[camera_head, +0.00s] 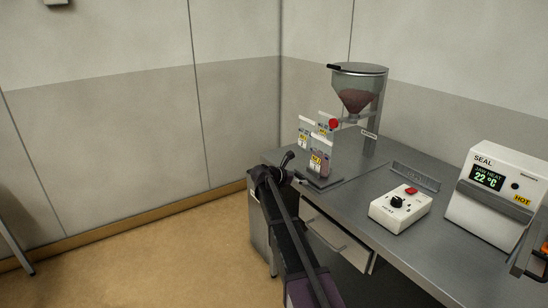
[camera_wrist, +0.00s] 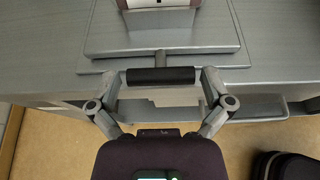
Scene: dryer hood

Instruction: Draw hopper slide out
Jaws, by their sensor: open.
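The hopper (camera_head: 358,88) is a clear funnel with brown contents on a grey post at the back of the bench. A red knob (camera_head: 333,124) shows just left of its lower neck; I take it to be the end of the slide, whose body I cannot make out. My gripper (camera_head: 288,172) is at the bench's left front edge, well below and in front of the knob. In the wrist view my gripper (camera_wrist: 160,82) is open, its fingers on either side of a black bar handle (camera_wrist: 160,75). Whether they touch the bar is unclear.
The handle's stem joins a grey plate (camera_wrist: 110,45). Several labelled pouches (camera_head: 320,160) stand upright between my gripper and the hopper. A white control box (camera_head: 400,208) and a SEAL machine (camera_head: 495,190) marked HOT are to the right. A drawer (camera_head: 338,240) is below the bench top.

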